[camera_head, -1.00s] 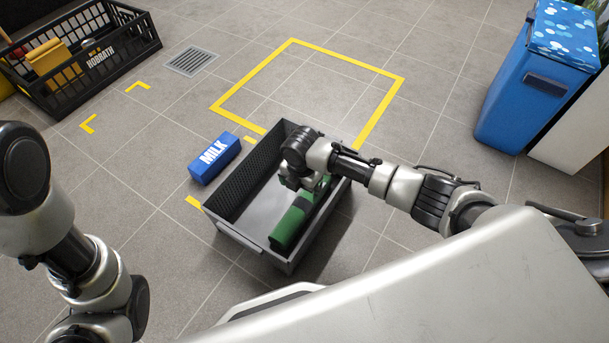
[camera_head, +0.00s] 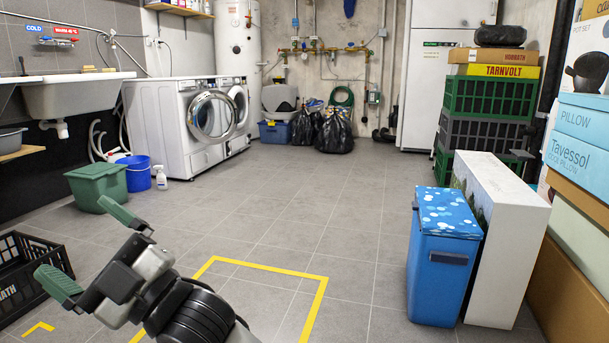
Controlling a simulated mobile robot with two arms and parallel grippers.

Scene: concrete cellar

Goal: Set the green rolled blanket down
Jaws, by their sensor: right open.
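My right gripper (camera_head: 89,248) is raised at the lower left of the head view, its two green-padded fingers spread wide. Nothing shows between them. The green rolled blanket is not in view now, and neither is the grey bin that it lay in earlier. My left gripper is out of view.
Yellow tape (camera_head: 262,267) marks an area on the floor. A black crate (camera_head: 62,262) stands at the left edge, near a green box (camera_head: 97,187) and a blue bucket (camera_head: 136,175). A blue bin (camera_head: 440,268) stands at the right. The middle floor is clear.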

